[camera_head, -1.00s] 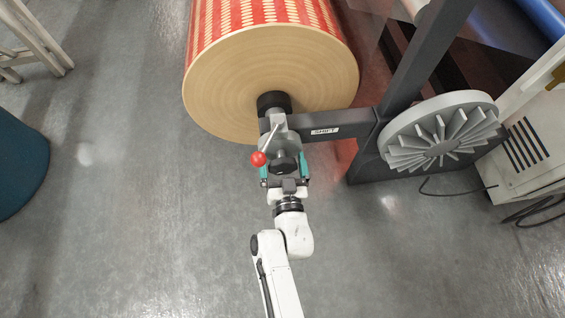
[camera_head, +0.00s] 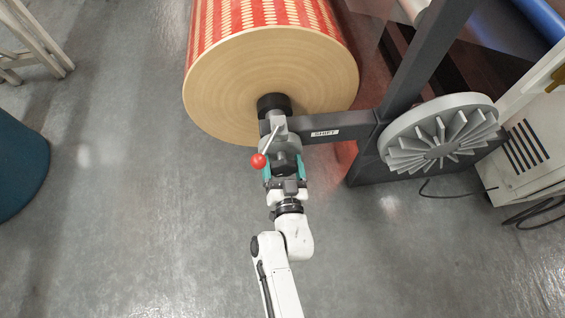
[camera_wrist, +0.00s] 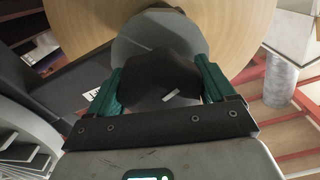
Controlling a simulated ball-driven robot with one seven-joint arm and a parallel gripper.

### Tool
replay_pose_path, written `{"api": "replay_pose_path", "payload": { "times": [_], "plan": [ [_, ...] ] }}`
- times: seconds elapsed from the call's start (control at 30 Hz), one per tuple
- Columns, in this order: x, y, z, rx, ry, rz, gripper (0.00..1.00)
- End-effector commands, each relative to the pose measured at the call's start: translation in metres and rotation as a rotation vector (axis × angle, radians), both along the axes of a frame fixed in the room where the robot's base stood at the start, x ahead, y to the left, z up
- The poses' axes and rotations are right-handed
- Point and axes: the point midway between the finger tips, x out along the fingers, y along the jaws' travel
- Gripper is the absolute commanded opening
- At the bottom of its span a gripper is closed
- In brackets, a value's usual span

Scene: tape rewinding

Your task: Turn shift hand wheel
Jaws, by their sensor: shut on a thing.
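The shift hand wheel (camera_head: 282,157) is a small dark lobed knob in front of a grey round hub, at the end of the dark beam marked SHIFT. In the wrist view the knob (camera_wrist: 160,72) is at the centre, before the grey hub (camera_wrist: 158,35). My gripper (camera_head: 284,169) has one teal finger on each side of the knob and is shut on it. The wrist view shows the teal fingers pressed against its left and right sides. A lever with a red ball (camera_head: 258,161) sticks out left of the knob, close to the left finger.
A large roll with a red patterned wrap (camera_head: 270,80) lies behind the hub. A big grey finned wheel (camera_head: 440,135) stands on the dark frame (camera_head: 425,55) at right. A white cabinet (camera_head: 535,150) is farther right.

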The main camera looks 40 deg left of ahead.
Motion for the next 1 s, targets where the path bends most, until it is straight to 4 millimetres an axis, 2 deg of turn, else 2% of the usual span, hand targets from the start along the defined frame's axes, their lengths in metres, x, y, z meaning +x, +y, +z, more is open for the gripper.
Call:
{"api": "replay_pose_path", "payload": {
  "times": [0.4,0.43,0.6,0.87,1.0],
  "plan": [
    [0.000,0.000,-0.001,0.050,0.063,0.000,0.52],
    [0.000,0.000,-0.001,0.050,0.063,0.000,0.84],
    [0.000,0.000,-0.001,0.050,0.062,0.000,1.00],
    [-0.001,-0.001,0.000,0.050,0.062,0.000,1.00],
    [-0.009,-0.011,0.001,0.048,0.061,0.000,1.00]
  ]
}}
